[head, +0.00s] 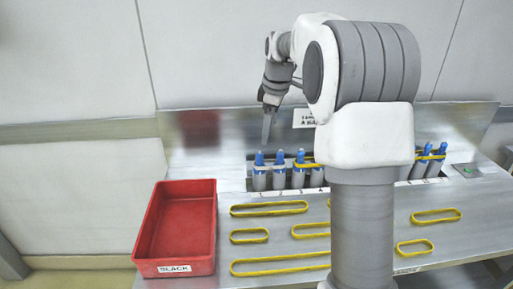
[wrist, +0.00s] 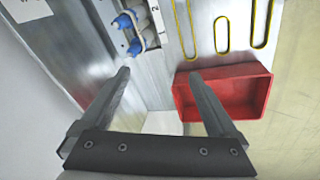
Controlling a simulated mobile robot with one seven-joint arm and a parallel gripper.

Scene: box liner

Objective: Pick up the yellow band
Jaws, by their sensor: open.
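Several yellow bands lie flat as loops on the metal table. In the head view a long one (head: 270,213) lies right of the red bin, a short one (head: 249,242) in front of it, and the longest (head: 280,273) nearest the front. Other loops (head: 435,221) lie right of my arm, which hides part of the table. In the wrist view three bands show at the top, including a short loop (wrist: 229,35). My gripper (head: 267,130) is raised near the back panel, left of and above the blue-topped bottles. Its jaws (wrist: 160,75) are open and empty, away from the loose bands.
The red bin (head: 175,268), labelled SLACK, stands empty at the table's left; it also shows in the wrist view (wrist: 258,95). Blue-topped grey bottles (head: 279,176) stand in a row at the back, some with yellow bands around them. A small sign stands behind them.

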